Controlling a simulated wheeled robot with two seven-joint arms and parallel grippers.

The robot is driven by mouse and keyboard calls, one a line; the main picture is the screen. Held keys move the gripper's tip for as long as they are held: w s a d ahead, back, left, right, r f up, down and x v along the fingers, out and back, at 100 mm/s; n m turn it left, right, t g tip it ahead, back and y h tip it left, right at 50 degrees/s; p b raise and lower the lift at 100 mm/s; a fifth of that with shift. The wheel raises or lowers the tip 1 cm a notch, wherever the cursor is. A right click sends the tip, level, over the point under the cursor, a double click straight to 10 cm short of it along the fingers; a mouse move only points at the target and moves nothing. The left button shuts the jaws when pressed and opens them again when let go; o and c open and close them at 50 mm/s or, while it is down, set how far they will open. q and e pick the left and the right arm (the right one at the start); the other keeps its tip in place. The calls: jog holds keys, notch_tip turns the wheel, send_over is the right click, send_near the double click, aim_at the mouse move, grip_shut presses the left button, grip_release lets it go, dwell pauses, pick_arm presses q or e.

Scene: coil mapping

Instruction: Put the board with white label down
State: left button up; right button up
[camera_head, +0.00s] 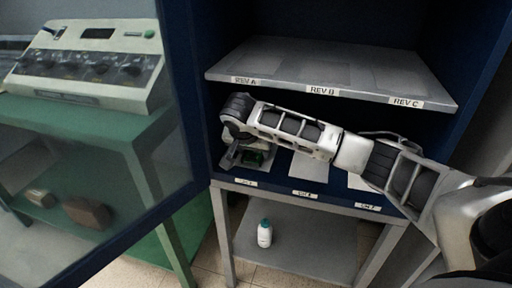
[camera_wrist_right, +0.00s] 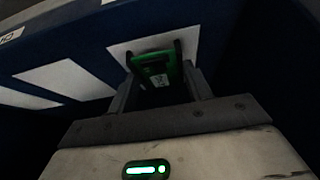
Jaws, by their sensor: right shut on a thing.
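A green board (camera_wrist_right: 155,60) with a dark middle and a small white label is between the two fingers of my right gripper (camera_wrist_right: 163,75), which is shut on it. In the head view the board (camera_head: 256,155) shows as a small green patch beside my right gripper (camera_head: 246,158), inside the cabinet's lower bay at the left. In the wrist view the board is over or just in front of a white pad (camera_wrist_right: 122,52); I cannot tell whether it touches. My left gripper is not in view.
Two more white pads lie to the right, one (camera_head: 307,166) partly behind my arm. The grey shelf (camera_head: 390,75) marked REV A, REV B and REV C is close above my arm. A blue-framed glass door (camera_head: 178,90) stands at left. A white bottle (camera_head: 265,233) stands below.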

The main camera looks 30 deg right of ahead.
aim_at(252, 157)
jog(key=shift+w+d, duration=0.9)
jog(key=shift+d, duration=0.2)
jog(key=shift+s+a+f, duration=0.1)
jog(key=shift+f, duration=0.2)
jog(key=shift+f, duration=0.15)
jog(key=o, duration=1)
jog(key=shift+c, duration=0.2)
jog(key=p+v, duration=0.1)
jog(key=v, duration=0.6)
jog(key=shift+a+r, duration=0.1)
jog(key=shift+r, duration=0.3)
